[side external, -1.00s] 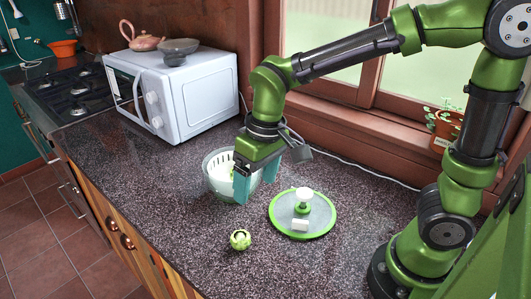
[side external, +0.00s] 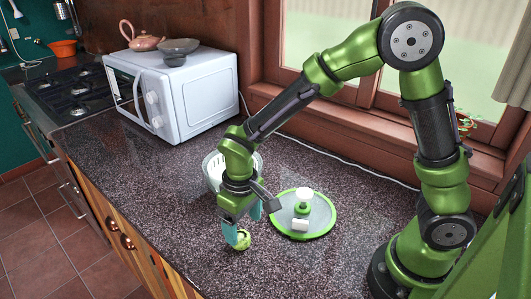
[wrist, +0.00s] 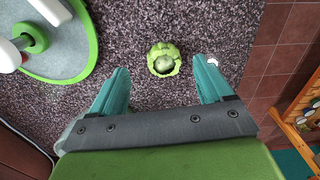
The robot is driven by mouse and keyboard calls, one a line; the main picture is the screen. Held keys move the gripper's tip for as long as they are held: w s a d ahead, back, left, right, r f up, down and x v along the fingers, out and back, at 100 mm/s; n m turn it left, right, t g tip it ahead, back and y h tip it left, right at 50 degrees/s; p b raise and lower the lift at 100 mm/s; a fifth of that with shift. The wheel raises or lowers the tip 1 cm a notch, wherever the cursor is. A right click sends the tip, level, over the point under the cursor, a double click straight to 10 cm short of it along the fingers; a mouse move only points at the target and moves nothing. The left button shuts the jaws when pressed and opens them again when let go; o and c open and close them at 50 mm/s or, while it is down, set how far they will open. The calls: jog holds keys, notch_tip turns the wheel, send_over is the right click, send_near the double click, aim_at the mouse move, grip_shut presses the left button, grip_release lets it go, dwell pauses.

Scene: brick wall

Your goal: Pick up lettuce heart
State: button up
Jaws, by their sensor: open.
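The lettuce heart (side external: 242,241) is a small round green piece on the speckled dark counter, near its front edge. In the wrist view the lettuce heart (wrist: 163,60) lies ahead of the fingertips, about midway between them. My gripper (side external: 244,226) is open, pointing down close to the lettuce heart in the side view. In the wrist view my gripper (wrist: 160,80) shows two teal fingers spread wide with nothing between them. In the side view a finger partly covers the lettuce heart. I cannot tell whether it touches it.
A green-rimmed round lid (side external: 322,226) with a white knob lies right of my gripper; it also shows in the wrist view (wrist: 82,72). A white colander bowl (side external: 211,166) stands behind my gripper, partly hidden. A white microwave (side external: 185,95) stands farther back. The counter's front edge is close.

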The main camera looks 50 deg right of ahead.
aim_at(243, 237)
jog(key=shift+a+f, duration=0.2)
jog(key=shift+f, duration=2.5)
jog(key=c, duration=1.1)
